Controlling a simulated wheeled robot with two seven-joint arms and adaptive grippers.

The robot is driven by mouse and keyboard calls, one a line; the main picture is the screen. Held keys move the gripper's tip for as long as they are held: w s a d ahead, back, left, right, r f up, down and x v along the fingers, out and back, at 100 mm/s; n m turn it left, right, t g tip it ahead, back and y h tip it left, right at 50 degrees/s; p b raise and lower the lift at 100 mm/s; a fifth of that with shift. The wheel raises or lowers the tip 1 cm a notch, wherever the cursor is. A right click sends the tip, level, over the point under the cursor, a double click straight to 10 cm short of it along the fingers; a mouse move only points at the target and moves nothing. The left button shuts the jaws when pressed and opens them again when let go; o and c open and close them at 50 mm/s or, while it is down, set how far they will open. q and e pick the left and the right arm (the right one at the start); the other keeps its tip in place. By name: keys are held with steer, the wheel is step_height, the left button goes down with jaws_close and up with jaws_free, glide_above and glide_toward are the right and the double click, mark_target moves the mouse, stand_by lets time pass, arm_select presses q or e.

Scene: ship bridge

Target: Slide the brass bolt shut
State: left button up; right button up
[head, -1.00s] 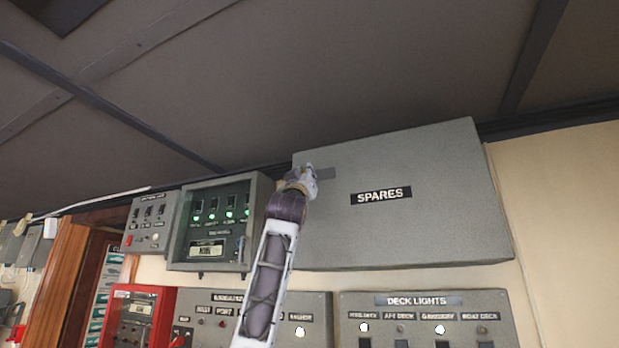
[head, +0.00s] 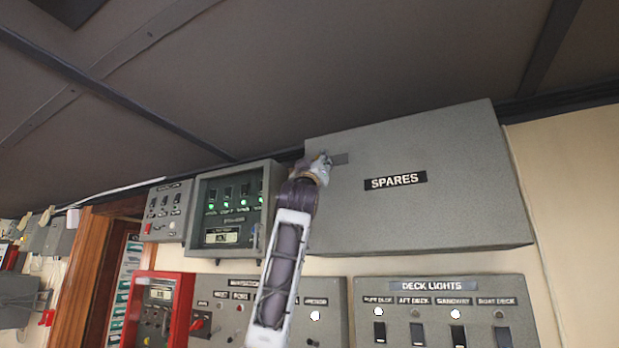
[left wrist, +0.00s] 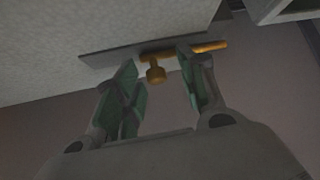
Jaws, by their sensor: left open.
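The brass bolt (left wrist: 209,47) shows in the left wrist view as a rod with a round knob (left wrist: 155,75), set on a dark plate (left wrist: 100,57) on the pale cabinet face. My left gripper (left wrist: 160,73) is open, with one finger on each side of the knob. The right-hand finger overlaps the rod in the picture; whether it touches is unclear. In the head view my left gripper (head: 322,167) is at the upper left edge of the grey SPARES cabinet (head: 430,210), beside the plate's end, and hides the bolt. My right gripper is not in view.
A switch box with green lights (head: 232,210) stands just left of the cabinet. A DECK LIGHTS panel (head: 440,288) and a red box (head: 160,308) are below. The ceiling (head: 330,70) is close above the cabinet.

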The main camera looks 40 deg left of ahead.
arm_select(q)
steer(key=v, duration=1)
steer(key=shift+s+f, duration=0.3)
steer(key=shift+f, duration=0.05)
stand_by(0.6)
